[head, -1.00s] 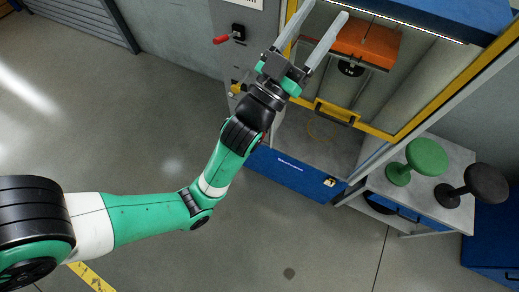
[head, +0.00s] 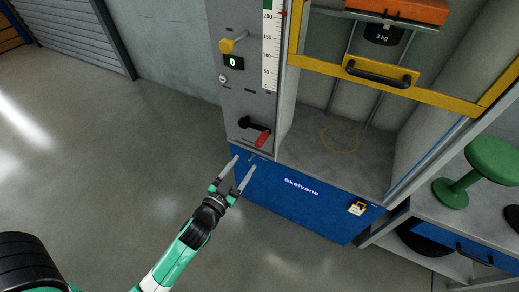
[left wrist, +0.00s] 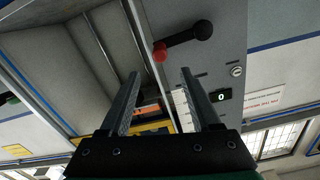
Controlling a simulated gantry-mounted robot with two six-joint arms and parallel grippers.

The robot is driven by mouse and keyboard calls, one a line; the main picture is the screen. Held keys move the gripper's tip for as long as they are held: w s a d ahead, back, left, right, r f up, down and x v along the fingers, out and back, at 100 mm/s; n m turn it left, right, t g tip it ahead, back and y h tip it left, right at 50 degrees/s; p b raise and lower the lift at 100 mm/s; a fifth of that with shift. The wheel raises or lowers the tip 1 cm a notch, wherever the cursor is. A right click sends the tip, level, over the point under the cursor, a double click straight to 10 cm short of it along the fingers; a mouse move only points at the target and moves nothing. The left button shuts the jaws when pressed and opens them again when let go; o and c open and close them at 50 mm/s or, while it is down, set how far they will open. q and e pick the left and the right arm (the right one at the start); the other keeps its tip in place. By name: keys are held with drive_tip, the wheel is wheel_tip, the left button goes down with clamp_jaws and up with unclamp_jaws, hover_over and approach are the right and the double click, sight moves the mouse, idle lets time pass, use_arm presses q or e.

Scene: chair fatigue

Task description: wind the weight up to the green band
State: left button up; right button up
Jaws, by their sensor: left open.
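The test cabinet's grey panel holds a crank (head: 255,127) with a black arm and a red grip. The crank also shows in the left wrist view (left wrist: 182,42). The 3 kg weight (head: 383,34) hangs beneath an orange block (head: 405,10) inside the cabinet. The white scale (head: 270,55) stands beside the panel; I cannot make out a green band on its visible part. My left gripper (head: 243,165) is open and empty, just below the crank and apart from it. It also shows in the left wrist view (left wrist: 158,75), its fingers pointing towards the panel. My right gripper is not in view.
A yellow knob (head: 232,44) and a display reading 0 (head: 233,62) sit above the crank. A yellow door frame with a black handle (head: 378,73) crosses the cabinet front. A green stool (head: 465,175) stands on the side table. The floor at left is clear.

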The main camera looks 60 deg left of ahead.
sight(257, 145)
use_arm(q)
drive_tip(key=b+x, duration=0.1)
drive_tip(key=x, duration=1)
drive_tip(key=shift+w+a+r, duration=0.1)
drive_tip(key=shift+w+r, duration=0.05)
drive_tip(key=shift+w, duration=0.15)
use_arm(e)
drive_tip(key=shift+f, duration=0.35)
use_arm(q)
drive_tip(key=shift+c, duration=0.3)
clamp_jaws()
